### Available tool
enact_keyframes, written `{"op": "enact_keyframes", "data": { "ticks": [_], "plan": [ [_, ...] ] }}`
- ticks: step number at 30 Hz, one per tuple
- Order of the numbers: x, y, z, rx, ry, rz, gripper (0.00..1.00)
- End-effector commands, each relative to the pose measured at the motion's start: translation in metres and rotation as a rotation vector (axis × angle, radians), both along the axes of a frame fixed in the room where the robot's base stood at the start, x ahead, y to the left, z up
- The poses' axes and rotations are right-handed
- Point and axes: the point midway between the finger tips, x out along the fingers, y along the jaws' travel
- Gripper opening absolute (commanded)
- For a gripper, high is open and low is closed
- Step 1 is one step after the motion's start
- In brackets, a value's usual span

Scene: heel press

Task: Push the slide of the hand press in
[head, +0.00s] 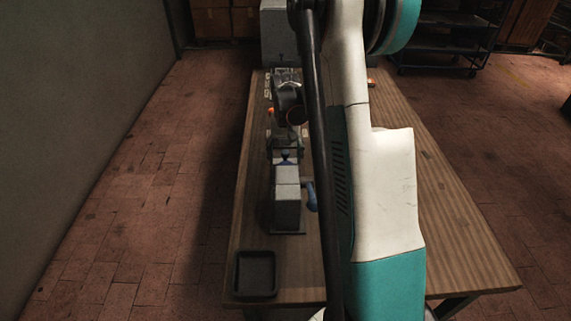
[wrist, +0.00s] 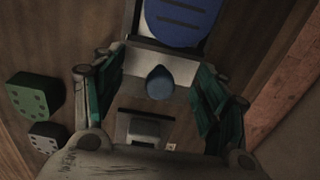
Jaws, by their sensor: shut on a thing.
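The hand press (head: 287,207) is a grey upright block on a dark base near the left edge of the table, with a blue lever at its right. In the wrist view a pale grey block, which looks like the slide (wrist: 183,68), carries a rounded blue knob (wrist: 159,83). The exact contact is hard to see in the dark. In the head view my arm hides part of the gripper.
A black tray (head: 256,293) lies at the near left corner of the wooden table (head: 455,235). A grey machine (head: 277,38) stands at the far end. In the wrist view a green block with holes (wrist: 33,92) and a grey one (wrist: 47,136) lie left.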

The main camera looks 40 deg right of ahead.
Motion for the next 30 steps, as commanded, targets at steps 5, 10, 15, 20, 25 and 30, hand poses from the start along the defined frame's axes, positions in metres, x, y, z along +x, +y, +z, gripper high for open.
{"op": "enact_keyframes", "data": {
  "ticks": [5,10,15,20,25,30],
  "plan": [
    [-0.009,0.007,-0.001,0.001,0.001,0.0,0.49],
    [-0.018,0.014,0.0,0.001,0.001,0.0,0.49],
    [-0.027,0.02,0.0,0.001,0.001,0.0,0.49],
    [-0.035,0.026,0.0,0.001,0.001,0.0,0.49],
    [-0.043,0.033,0.0,0.001,0.001,0.0,0.49],
    [-0.052,0.039,0.0,0.001,0.001,0.001,0.49]
  ]
}}
